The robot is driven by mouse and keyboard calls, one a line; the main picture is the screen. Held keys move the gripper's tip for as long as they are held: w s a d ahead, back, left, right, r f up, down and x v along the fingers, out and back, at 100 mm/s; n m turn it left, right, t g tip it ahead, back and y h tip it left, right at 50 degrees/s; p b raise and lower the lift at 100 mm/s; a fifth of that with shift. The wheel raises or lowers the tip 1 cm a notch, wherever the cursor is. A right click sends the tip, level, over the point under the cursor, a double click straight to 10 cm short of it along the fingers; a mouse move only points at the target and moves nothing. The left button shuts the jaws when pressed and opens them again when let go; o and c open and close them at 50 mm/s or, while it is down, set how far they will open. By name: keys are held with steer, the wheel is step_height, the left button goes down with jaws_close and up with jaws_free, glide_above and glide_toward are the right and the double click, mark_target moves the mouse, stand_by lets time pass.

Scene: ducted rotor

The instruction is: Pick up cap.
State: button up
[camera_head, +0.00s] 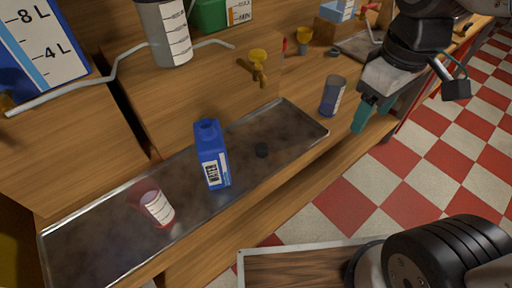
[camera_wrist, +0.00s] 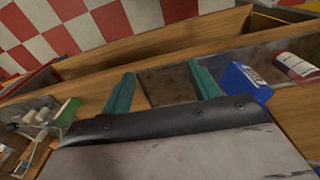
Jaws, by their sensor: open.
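My gripper (camera_head: 371,116) is at the upper right in the head view, apart from the cap and beyond the tray's right end. Its teal fingers are spread with nothing between them; they also show in the wrist view (camera_wrist: 161,78). I cannot make out the cap in the wrist view. The blue bottle shows there to the right of the fingers (camera_wrist: 245,82).
A red measuring cup (camera_head: 157,207) stands on the tray at left.

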steer(key=w+a+f+n+g, duration=0.1)
steer(key=w+a+f+n, duration=0.6)
steer(key=a+n, duration=0.15)
steer(key=n, duration=1.2)
glide_above(262, 146)
steer(key=s, duration=0.1)
steer(key=f, duration=0.8)
steer(key=shift+d+f, duration=0.35)
steer(key=shift+f, duration=0.05)
steer(key=shift+w+a+f+n, duration=0.1)
steer(key=shift+w+a+n, duration=0.1)
steer(key=shift+n, duration=0.35)
steer(key=shift+w+a+n, duration=0.1)
steer(key=shift+w+n, duration=0.05)
steer(key=shift+n, duration=0.35)
steer(key=shift+w+f, duration=0.1)
steer(key=shift+f, duration=0.15)
step_height(262, 146, down, 7)
steer(key=shift+f, duration=0.2)
steer(key=c, duration=1.1)
